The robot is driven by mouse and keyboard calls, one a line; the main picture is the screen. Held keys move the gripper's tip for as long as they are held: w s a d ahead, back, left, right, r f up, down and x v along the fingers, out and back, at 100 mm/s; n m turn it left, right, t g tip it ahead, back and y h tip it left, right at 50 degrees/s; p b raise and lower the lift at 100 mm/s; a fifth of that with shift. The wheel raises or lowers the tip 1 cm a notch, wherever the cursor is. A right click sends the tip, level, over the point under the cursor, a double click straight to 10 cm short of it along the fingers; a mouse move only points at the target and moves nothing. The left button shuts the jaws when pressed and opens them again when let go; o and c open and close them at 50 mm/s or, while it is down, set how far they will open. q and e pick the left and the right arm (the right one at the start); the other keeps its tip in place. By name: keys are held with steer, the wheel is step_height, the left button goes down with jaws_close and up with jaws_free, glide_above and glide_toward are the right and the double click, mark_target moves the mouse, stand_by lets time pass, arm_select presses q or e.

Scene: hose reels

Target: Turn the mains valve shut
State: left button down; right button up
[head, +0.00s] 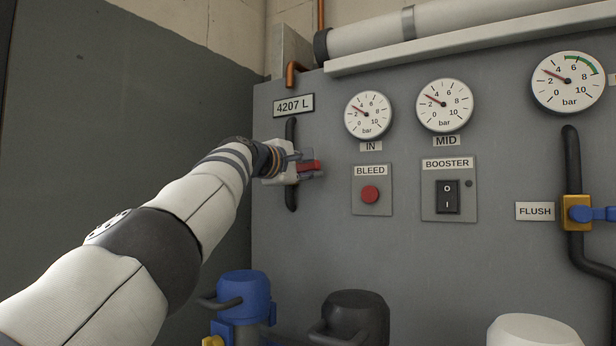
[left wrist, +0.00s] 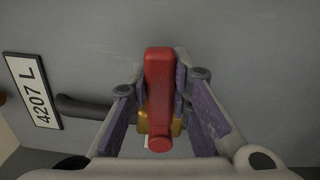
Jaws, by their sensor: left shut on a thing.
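The mains valve has a red lever (head: 309,166) on a dark vertical pipe (head: 291,203), below the plate "4207 L" (head: 294,105). In the head view the lever points right, and it looks crosswise to the pipe. My left gripper (head: 303,165) is at the lever and hides most of the valve body. In the left wrist view the red lever (left wrist: 159,90) stands between the purple-padded fingers of my left gripper (left wrist: 164,95), which is shut on it. Part of the yellow valve body (left wrist: 144,122) shows behind the lever. My right gripper is not in view.
A red BLEED button (head: 370,194) and a BOOSTER switch (head: 447,197) sit right of the valve, under gauges. A blue FLUSH lever (head: 590,214) is at far right. Blue (head: 243,296) and dark (head: 355,317) canisters stand below. The panel around the gripper is mostly clear.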

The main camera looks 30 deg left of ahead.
arm_select(q)
steer(key=shift+f+m+b, duration=0.65)
steer(key=shift+m+b, duration=0.25)
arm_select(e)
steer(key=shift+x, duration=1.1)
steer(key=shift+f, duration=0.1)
arm_select(q)
steer(key=c, duration=1.4)
jaws_free()
steer(key=shift+c, duration=0.2)
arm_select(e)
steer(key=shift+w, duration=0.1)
arm_select(q)
steer(key=shift+s, duration=0.1)
steer(key=shift+s+a+r, duration=0.1)
steer(key=shift+s, duration=0.2)
steer(key=s, duration=1.1)
steer(key=shift+a, duration=0.35)
steer(key=shift+s, duration=0.1)
